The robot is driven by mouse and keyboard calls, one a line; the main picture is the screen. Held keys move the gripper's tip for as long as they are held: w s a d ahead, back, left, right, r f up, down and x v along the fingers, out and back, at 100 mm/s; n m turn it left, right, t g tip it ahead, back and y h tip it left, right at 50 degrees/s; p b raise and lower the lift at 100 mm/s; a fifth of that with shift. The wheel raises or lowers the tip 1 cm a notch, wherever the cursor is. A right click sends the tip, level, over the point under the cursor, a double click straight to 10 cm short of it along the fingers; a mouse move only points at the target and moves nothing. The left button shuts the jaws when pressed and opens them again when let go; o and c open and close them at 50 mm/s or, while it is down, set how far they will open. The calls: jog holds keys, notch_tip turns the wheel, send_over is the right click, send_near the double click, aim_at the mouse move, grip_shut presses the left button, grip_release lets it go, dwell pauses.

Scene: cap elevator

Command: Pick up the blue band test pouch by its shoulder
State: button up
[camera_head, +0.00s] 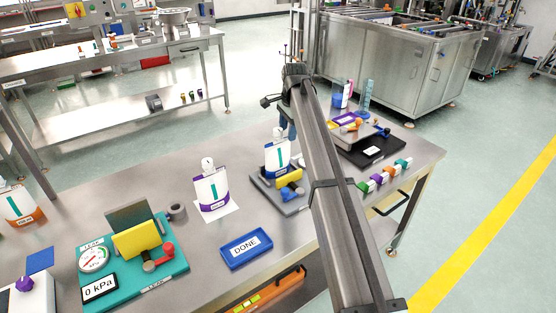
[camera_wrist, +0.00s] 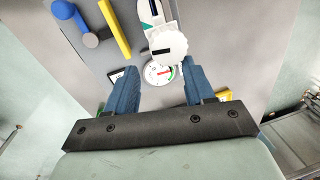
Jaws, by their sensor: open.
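The blue band pouch (camera_head: 277,158) stands upright on a grey fixture (camera_head: 262,188) with a yellow block (camera_head: 289,178) and a blue knob in front. It is white with a teal stripe, a dark blue band and a white cap on top. My gripper (camera_head: 288,125) is just behind and right of the pouch's top, partly hidden by my arm. In the wrist view my gripper (camera_wrist: 160,68) has its two blue fingers apart, with nothing held. The pouch's white cap (camera_wrist: 167,42) and a small gauge (camera_wrist: 158,74) show ahead, between the fingers' lines.
A purple band pouch (camera_head: 211,192) stands on a white sheet to the left. A blue DONE tray (camera_head: 246,250) lies in front. A teal leak fixture (camera_head: 135,262) with a gauge is further left. A black-based scale (camera_head: 372,150) and several coloured clips stand to the right.

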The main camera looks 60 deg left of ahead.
aim_at(286, 138)
jog(key=shift+a+f, duration=0.2)
jog(key=shift+f, duration=0.65)
jog(key=shift+a+f, duration=0.2)
jog(key=shift+f, duration=0.65)
jog(key=shift+a+f, duration=0.2)
jog(key=shift+f, duration=0.65)
grip_shut()
jog(key=shift+r, duration=0.1)
